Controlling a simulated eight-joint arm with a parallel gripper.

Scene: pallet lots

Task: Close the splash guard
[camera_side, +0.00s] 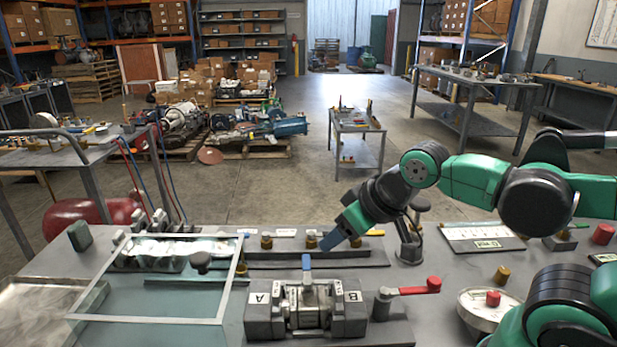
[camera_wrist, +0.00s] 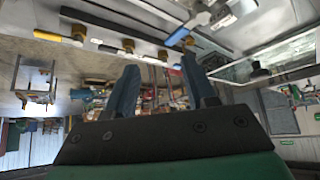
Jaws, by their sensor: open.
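The splash guard is a clear pane in a pale frame (camera_side: 233,281) at the left of the bench in the side view, with a dark round knob (camera_side: 200,261) on it. Its exact angle is hard to tell. It also shows at the right in the wrist view, where its pale frame (camera_wrist: 285,47) and dark knob (camera_wrist: 260,69) are visible. My gripper (camera_side: 332,238) is to the right of the guard, apart from it, behind the lettered valve block. In the wrist view my gripper (camera_wrist: 160,88) has two blue fingers spread apart with nothing held between them.
A valve block (camera_side: 265,318) marked A and B with a blue lever stands at front centre. A red-handled lever (camera_side: 420,288) is right of it. Brass fittings (camera_side: 311,241) line a rail behind. A round gauge (camera_side: 487,309) and black post (camera_side: 409,245) stand further right.

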